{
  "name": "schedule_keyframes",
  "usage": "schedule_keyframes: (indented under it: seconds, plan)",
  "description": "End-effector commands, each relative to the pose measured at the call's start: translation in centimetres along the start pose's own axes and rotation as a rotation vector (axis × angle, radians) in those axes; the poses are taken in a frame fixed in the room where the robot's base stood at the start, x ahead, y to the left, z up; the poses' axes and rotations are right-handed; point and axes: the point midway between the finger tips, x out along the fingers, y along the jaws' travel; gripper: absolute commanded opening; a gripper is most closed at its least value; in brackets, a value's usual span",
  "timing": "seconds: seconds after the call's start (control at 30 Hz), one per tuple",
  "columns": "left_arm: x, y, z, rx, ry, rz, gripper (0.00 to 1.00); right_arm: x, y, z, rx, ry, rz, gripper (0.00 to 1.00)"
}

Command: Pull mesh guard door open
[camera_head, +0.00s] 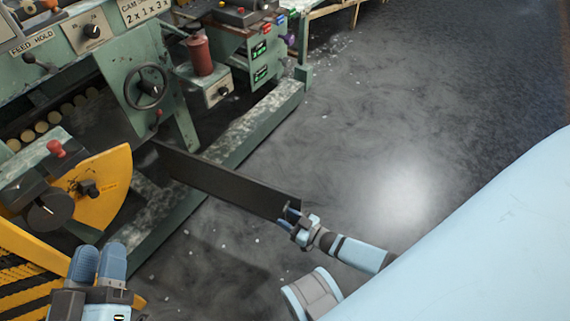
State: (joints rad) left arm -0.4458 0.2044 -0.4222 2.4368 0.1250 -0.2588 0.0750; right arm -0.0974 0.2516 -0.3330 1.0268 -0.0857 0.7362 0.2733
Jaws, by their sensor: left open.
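The mesh guard door (220,183) shows as a long dark panel. It stands out from the green machine, swung away over the floor, with its free end toward the lower right. I cannot make out its mesh at this steep angle. My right gripper (289,217) is at the door's free end, its fingers closed around the edge or a handle there; the exact grip is small and partly hidden. My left gripper (98,262) is open and empty at the lower left, in front of the machine's yellow parts and apart from the door.
The green machine (150,88) fills the upper left, with a handwheel (145,88) and a red cylinder (201,55). A yellow guard (105,190) and a black-and-yellow striped part (25,290) stand near my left gripper. The grey floor (370,120) to the right is clear.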

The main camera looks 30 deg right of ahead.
Motion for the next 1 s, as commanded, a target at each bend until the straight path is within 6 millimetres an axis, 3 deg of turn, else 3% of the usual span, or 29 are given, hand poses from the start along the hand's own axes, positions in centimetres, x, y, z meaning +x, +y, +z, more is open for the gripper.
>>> schedule_keyframes:
  seconds: [0.33,0.5,0.7,1.0]
  plan:
    - [-0.1,0.5,-2.7,0.007,0.086,-0.005,0.40,-7.9,0.0,-0.2,0.000,-0.006,0.001,0.39]
    - [-0.2,0.0,-2.0,0.013,0.050,-0.023,0.40,-10.9,0.1,-0.1,-0.001,-0.005,0.001,0.39]
    - [-0.3,-0.3,-1.3,0.018,0.016,-0.035,0.40,-12.6,0.1,0.0,-0.001,-0.003,0.002,0.39]
    - [-0.3,-0.3,-1.1,0.019,0.010,-0.037,0.40,-12.9,0.1,0.0,-0.001,-0.002,0.002,0.39]
